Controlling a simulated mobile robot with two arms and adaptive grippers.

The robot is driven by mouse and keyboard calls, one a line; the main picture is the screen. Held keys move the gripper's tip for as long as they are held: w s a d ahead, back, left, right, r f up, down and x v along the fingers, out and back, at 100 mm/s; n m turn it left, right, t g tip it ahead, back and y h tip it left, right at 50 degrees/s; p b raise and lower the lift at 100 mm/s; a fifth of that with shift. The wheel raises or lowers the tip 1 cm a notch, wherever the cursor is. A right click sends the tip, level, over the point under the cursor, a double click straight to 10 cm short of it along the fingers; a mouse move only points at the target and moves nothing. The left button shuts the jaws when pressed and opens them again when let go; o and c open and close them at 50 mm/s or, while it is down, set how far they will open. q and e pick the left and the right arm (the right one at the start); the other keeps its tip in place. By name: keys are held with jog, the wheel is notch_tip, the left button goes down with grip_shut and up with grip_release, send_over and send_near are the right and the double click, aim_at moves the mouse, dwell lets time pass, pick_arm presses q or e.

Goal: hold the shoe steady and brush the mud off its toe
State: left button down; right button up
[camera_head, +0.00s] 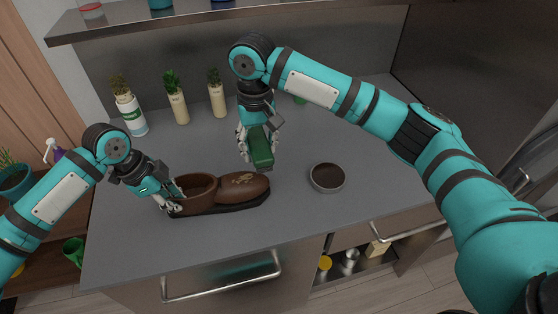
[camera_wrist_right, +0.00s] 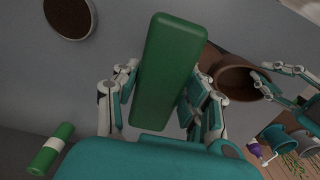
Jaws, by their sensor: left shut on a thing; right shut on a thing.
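The brown shoe (camera_head: 222,192) lies on the grey counter with its toe to the right and a lighter tan patch of mud (camera_head: 240,179) on top of the toe. My left gripper (camera_head: 172,198) is shut on the shoe's heel end at the left. My right gripper (camera_head: 254,150) is shut on a green brush (camera_head: 262,148) and holds it just above and behind the toe. Whether the brush touches the shoe is unclear. In the right wrist view the brush (camera_wrist_right: 168,70) sits between the fingers, and the shoe's opening (camera_wrist_right: 240,82) shows beyond; the toe is hidden there.
A round tin with dark contents (camera_head: 327,178) stands right of the shoe. Several potted plants and a white-green bottle (camera_head: 131,114) stand along the back wall. A shelf (camera_head: 220,22) hangs above. The counter in front of the tin is clear.

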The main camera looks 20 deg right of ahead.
jog(key=shift+w+a+f, duration=0.15)
jog(key=shift+w, duration=0.1)
send_over(261, 177)
jog(key=shift+s+a+f, duration=0.1)
jog(key=shift+a+f, duration=0.05)
jog(key=shift+f, duration=3.05)
jog(key=shift+a+f, duration=0.5)
jog(key=shift+f, duration=0.2)
jog(key=shift+a, duration=0.35)
jog(key=shift+c, duration=0.6)
jog(key=shift+a+r, duration=0.15)
jog(key=shift+a, duration=2.85)
jog(key=shift+d+f, duration=0.2)
jog(key=shift+d, duration=3.7)
jog(key=shift+a+r, duration=0.1)
jog(key=shift+r, duration=4.1)
